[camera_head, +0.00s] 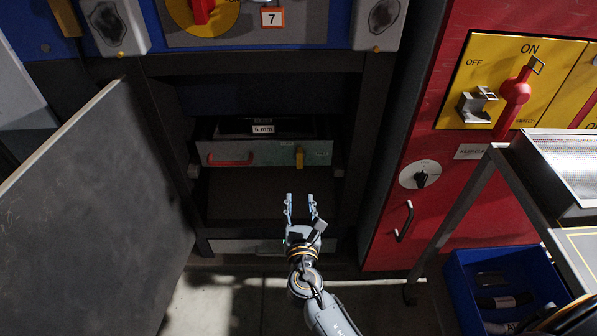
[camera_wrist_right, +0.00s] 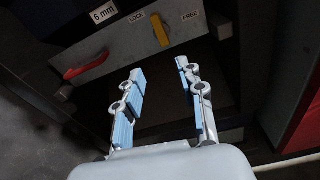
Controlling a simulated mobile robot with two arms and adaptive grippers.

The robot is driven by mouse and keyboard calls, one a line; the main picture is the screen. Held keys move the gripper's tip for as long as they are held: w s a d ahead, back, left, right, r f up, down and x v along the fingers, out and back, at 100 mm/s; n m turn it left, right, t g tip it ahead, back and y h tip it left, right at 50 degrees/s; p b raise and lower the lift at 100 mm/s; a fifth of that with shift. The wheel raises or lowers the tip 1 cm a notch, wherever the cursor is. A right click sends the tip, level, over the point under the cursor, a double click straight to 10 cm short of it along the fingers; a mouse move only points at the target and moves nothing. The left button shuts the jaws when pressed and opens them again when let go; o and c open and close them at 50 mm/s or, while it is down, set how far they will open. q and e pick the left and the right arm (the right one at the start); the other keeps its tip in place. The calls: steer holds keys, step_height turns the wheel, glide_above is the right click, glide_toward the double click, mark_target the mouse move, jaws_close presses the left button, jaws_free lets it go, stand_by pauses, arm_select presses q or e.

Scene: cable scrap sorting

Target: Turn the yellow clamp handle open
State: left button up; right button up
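The yellow clamp handle (camera_head: 299,158) stands upright on the right part of a grey-green drawer front (camera_head: 275,152) inside the open cabinet. In the right wrist view the yellow handle (camera_wrist_right: 159,30) sits between labels reading LOCK and FREE, tilted in that picture. A red drawer handle (camera_head: 230,160) is on the left of the same front. My right gripper (camera_head: 301,200) is open and empty, below and in front of the yellow handle, apart from it. Its blue-padded fingers (camera_wrist_right: 158,85) point toward the drawer in the wrist view. My left gripper is not in view.
A grey cabinet door (camera_head: 95,215) stands open at the left. A red cabinet (camera_head: 455,190) with a yellow switch panel (camera_head: 500,75) is at the right. A blue bin (camera_head: 505,280) and a metal-framed cart (camera_head: 565,180) stand at lower right. A dark shelf lies below the drawer.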

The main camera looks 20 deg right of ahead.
mark_target(300, 156)
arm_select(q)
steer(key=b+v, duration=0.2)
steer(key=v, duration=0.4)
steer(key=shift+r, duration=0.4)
arm_select(e)
steer(key=shift+n+t+h, duration=0.3)
steer(key=shift+n+t, duration=0.2)
steer(key=r+x, duration=0.1)
steer(key=x, duration=0.8)
steer(key=r+x, duration=0.1)
steer(key=x, duration=0.4)
steer(key=shift+d+r, duration=0.2)
steer(key=shift+r, duration=0.1)
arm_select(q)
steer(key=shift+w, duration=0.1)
arm_select(e)
jaws_close()
